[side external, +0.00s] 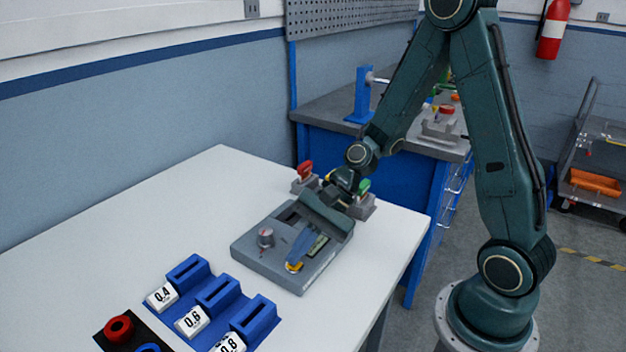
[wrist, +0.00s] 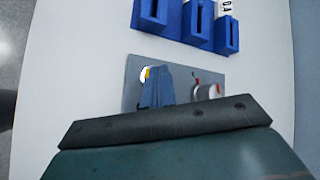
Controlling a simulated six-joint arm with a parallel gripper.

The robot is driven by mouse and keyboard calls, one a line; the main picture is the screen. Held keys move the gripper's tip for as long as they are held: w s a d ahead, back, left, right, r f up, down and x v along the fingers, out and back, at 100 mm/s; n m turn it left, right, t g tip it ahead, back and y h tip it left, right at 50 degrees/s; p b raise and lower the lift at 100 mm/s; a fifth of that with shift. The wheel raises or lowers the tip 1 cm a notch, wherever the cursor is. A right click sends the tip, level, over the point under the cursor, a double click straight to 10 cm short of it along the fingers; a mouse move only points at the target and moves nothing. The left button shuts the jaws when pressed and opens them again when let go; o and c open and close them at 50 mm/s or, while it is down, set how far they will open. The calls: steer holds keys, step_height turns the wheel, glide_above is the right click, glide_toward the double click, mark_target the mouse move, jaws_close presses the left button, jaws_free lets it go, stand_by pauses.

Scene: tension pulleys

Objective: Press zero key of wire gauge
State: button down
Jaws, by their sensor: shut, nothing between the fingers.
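The wire gauge is a grey box (side external: 262,264) on the white table, with a small display (side external: 318,244) and a round grey knob (side external: 265,237). A yellow round part (side external: 294,267) shows at its front edge; no label is readable, so I cannot tell if it is the zero key. My gripper (side external: 296,261) is shut and empty, its blue fingers pointing down at the yellow part. Contact cannot be told. In the wrist view the shut fingers (wrist: 155,70) stand beside the yellow part (wrist: 149,72), and the knob (wrist: 207,91) is to the right.
Blue slotted holders (side external: 218,293) with white labels 0.4, 0.6 and 0.8 stand at the front left. A black pad (side external: 104,340) holds a red ring (side external: 118,329). Red-topped (side external: 304,172) and green-topped (side external: 364,188) fixtures stand behind the gauge.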

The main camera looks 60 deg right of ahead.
mark_target(300, 261)
steer(key=shift+r, duration=0.8)
steer(key=shift+r, duration=2.5)
steer(key=s+d+r+n+t+h, duration=0.1)
steer(key=s+d+r+n+h, duration=0.3)
steer(key=s+r+n, duration=0.1)
steer(key=s+d+r+n+t+h, duration=0.1)
steer(key=s+d+r+n+h, duration=0.3)
steer(key=s+n, duration=0.3)
steer(key=shift+s+d+r+n+t+h, duration=0.15)
steer(key=shift+s+r+n+t+h, duration=0.4)
steer(key=shift+s, duration=1.15)
